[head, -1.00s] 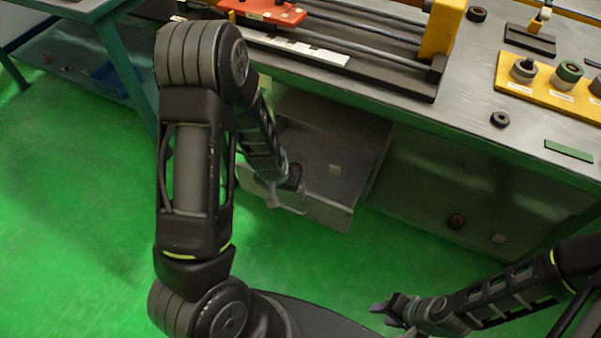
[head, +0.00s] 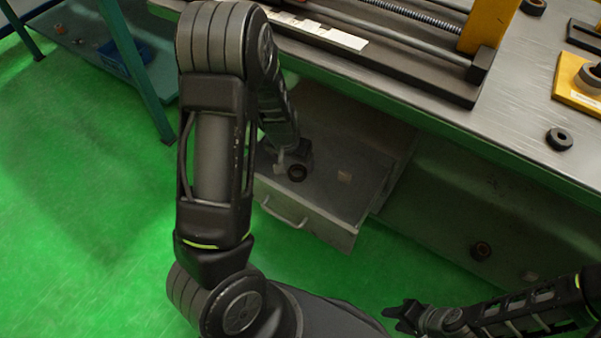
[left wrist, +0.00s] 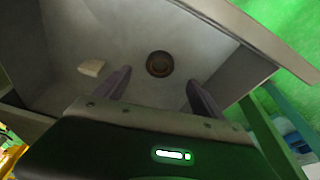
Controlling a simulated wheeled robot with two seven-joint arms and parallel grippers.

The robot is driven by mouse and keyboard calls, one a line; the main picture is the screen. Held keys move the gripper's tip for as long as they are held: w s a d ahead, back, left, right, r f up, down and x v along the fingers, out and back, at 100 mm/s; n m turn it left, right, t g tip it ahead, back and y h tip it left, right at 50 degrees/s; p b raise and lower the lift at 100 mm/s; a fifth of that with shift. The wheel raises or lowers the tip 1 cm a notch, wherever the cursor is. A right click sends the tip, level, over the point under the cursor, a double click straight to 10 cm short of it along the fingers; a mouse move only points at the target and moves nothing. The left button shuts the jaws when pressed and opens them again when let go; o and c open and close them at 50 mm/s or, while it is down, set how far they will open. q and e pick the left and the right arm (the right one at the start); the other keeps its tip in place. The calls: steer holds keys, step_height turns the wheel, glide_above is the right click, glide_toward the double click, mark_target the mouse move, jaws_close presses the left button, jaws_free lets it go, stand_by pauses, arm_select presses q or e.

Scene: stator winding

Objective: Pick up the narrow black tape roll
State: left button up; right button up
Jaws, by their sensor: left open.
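A black tape roll (head: 297,172) lies flat inside the open grey drawer (head: 348,238). In the left wrist view the roll (left wrist: 159,64) shows as a dark ring with a brownish centre, ahead of the fingertips and between their lines. My left gripper (head: 283,156) is over the drawer beside the roll, partly hidden by its own arm. In the left wrist view its two fingers (left wrist: 160,76) are apart with nothing held. My right gripper (head: 400,317) is low at the right, away from the drawer; its finger gap is unclear.
A small pale block (head: 344,176) lies in the drawer beside the roll. The drawer handle (head: 284,214) faces the green floor. The workbench (head: 510,115) overhangs the drawer.

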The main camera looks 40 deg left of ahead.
mark_target(298, 174)
arm_select(q)
steer(key=shift+r, duration=0.1)
steer(key=shift+b+x, duration=0.5)
steer(key=shift+x, duration=0.6)
steer(key=shift+f, duration=0.25)
steer(key=b+x, duration=0.2)
steer(key=x, duration=0.3)
steer(key=shift+w, duration=0.1)
steer(key=shift+c, duration=0.5)
steer(key=c, duration=1.3)
